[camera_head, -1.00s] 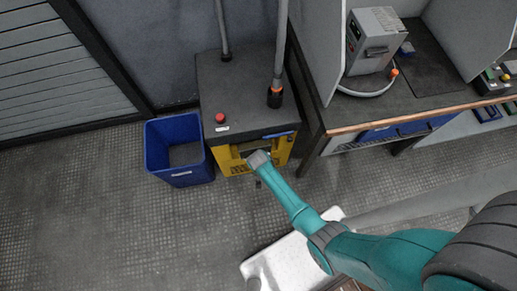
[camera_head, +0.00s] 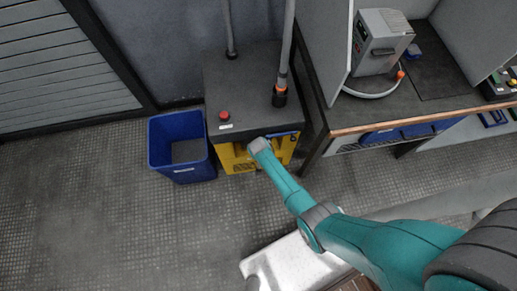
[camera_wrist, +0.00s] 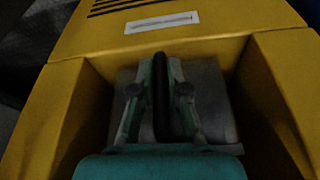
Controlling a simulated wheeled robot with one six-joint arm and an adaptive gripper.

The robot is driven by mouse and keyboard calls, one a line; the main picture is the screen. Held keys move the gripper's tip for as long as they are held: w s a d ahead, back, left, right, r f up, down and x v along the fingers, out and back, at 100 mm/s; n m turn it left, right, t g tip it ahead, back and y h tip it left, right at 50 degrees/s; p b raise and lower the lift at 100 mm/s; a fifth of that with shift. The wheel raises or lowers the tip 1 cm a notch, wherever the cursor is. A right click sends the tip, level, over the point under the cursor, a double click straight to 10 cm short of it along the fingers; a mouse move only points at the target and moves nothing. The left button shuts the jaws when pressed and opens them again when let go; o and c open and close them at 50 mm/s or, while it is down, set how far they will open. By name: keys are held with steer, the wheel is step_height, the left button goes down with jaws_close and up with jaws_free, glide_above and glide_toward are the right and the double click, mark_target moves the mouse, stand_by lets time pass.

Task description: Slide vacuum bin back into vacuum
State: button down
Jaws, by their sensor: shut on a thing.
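The vacuum (camera_head: 250,85) is a dark grey box with hoses on top, standing against the wall. Its yellow bin (camera_head: 232,160) shows at the front, below the dark top. In the wrist view, the yellow bin (camera_wrist: 205,50) has a recess with a dark upright handle (camera_wrist: 161,95). My gripper (camera_wrist: 160,108) reaches into this recess and is shut on the handle, one finger on each side. In the head view, my gripper (camera_head: 258,146) is at the bin's front, and my wrist hides part of the bin. Any remaining gap between bin and vacuum is hard to tell.
A blue waste bin (camera_head: 180,148) stands close to the left of the vacuum. A workbench (camera_head: 430,110) with a grey device (camera_head: 381,42) stands to the right. The floor in front is mostly clear.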

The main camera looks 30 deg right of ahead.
stand_by(0.3)
steer(key=c, duration=1.1)
jaws_free()
steer(key=v, duration=1.2)
steer(key=shift+f, duration=0.1)
